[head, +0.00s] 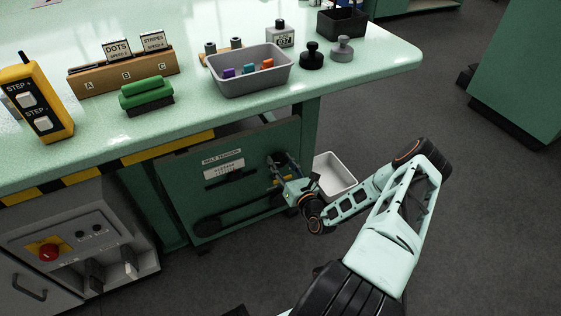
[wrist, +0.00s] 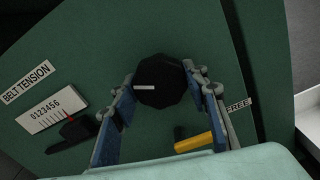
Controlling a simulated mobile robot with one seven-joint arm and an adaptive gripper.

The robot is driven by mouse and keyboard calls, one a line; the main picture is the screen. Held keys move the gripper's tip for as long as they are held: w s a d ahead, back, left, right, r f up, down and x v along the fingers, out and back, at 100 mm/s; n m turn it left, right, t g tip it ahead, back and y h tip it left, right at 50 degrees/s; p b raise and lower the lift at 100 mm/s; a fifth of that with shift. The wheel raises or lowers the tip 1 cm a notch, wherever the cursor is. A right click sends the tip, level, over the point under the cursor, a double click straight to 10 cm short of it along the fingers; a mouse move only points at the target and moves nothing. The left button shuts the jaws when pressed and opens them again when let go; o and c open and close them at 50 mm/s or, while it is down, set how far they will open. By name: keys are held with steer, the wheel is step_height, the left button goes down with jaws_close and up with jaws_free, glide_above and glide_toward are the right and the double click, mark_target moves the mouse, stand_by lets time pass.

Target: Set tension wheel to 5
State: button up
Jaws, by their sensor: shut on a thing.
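The tension wheel (wrist: 160,78), a dark many-sided knob with a white mark on its face, is in the upper middle of the wrist view. My gripper (wrist: 162,92) is shut on it, with one blue finger on each side. The head view shows my gripper (head: 285,172) at the green panel (head: 232,190) under the table; my gripper largely hides the wheel there. The BELT TENSION scale (wrist: 48,114), numbered 0 to 6, is left of the wheel. A red pointer (wrist: 71,118) lies by its higher-number end; I cannot read the exact value.
A yellow lever (wrist: 195,142) sits below the wheel, near a FREE label (wrist: 238,105). A white bin (head: 335,172) stands right of the panel. The table edge (head: 360,87) overhangs the panel. A grey cabinet with a red button (head: 48,252) is at left.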

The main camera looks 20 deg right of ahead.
mark_target(275, 134)
steer(key=n+p, duration=0.4)
steer(key=shift+r+n, duration=0.2)
steer(key=shift+n, duration=0.1)
steer(key=n+p, duration=0.2)
steer(key=n, duration=0.2)
steer(key=shift+f+n+p, duration=0.15)
steer(key=shift+n+p, duration=0.15)
stand_by(0.4)
steer(key=o, duration=1.2)
steer(key=shift+c, duration=0.2)
step_height(275, 134, up, 10)
steer(key=shift+f, duration=0.1)
